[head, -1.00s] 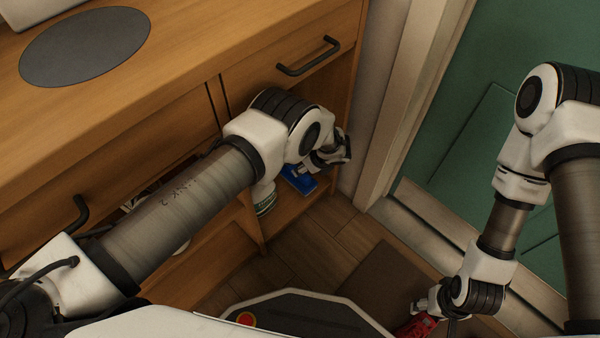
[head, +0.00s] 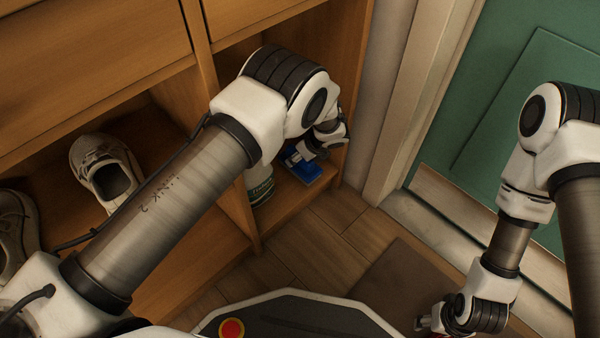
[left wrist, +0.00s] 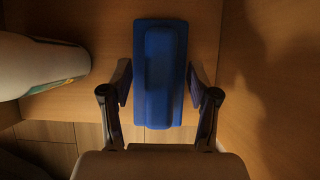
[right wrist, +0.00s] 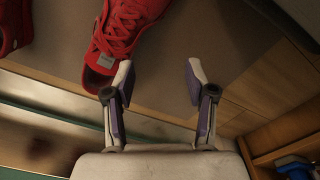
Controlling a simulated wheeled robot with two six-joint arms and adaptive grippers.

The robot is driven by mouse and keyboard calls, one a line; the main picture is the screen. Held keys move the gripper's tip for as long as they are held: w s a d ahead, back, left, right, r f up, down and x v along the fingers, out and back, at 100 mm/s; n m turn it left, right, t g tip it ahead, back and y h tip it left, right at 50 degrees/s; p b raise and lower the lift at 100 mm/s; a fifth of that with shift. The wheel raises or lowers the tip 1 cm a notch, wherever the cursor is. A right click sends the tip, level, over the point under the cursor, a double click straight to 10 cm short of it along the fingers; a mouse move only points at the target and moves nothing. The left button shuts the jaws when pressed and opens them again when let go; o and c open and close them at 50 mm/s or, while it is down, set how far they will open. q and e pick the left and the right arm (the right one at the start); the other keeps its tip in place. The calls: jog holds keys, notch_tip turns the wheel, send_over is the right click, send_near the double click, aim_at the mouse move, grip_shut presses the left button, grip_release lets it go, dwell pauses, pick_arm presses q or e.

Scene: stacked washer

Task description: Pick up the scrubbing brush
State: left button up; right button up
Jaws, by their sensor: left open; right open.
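The scrubbing brush (left wrist: 160,75) is blue and lies on a wooden shelf in the left wrist view, its long side pointing away from me. It also shows in the head view (head: 309,172), partly hidden by my left gripper (head: 325,140). In the left wrist view my left gripper (left wrist: 160,88) is open, with one finger on each side of the brush's near half and a gap on both sides. My right gripper (right wrist: 160,80) is open and empty, near a red shoe (right wrist: 122,30) on a mat.
A white bottle (left wrist: 38,66) with a green label stands left of the brush; it also shows in the head view (head: 261,187). White shoes (head: 104,172) sit in the left compartment. A wooden side wall (left wrist: 270,80) is right of the brush.

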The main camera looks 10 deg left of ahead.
pick_arm(q)
jog(key=shift+r, duration=0.1)
jog(key=shift+f, duration=0.3)
dwell(0.3)
grip_shut()
